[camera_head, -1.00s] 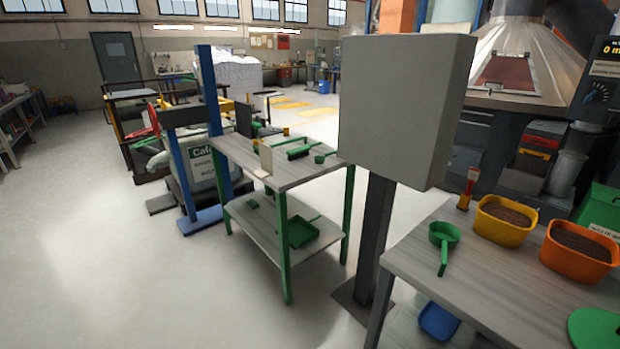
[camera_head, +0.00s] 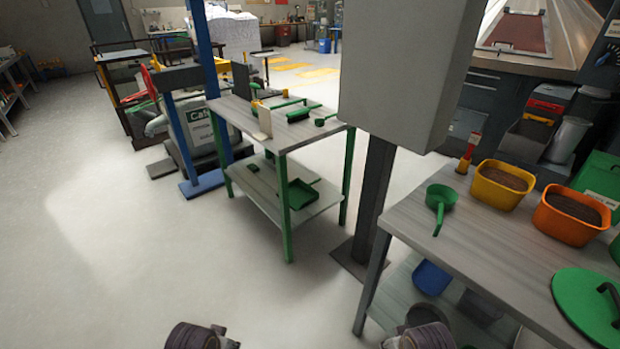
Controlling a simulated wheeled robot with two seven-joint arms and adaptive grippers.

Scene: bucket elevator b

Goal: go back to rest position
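Two dark rounded parts of my own arms show at the bottom edge, one left of centre and one right of centre. Neither gripper's fingers can be made out, so I cannot see my grippers. A green scoop (camera_head: 441,199) lies on the right table (camera_head: 470,240), its handle pointing toward the front edge. A yellow tub (camera_head: 502,186) and an orange tub (camera_head: 571,214), both with brown contents, stand behind and right of it. A green lid (camera_head: 590,306) lies at the table's right end.
A grey box on a post (camera_head: 404,75) stands between the right table and a green-legged table (camera_head: 285,133) holding green tools. A blue-framed stand (camera_head: 205,75) and a sack (camera_head: 200,128) are further left. The floor (camera_head: 130,260) at front left is clear.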

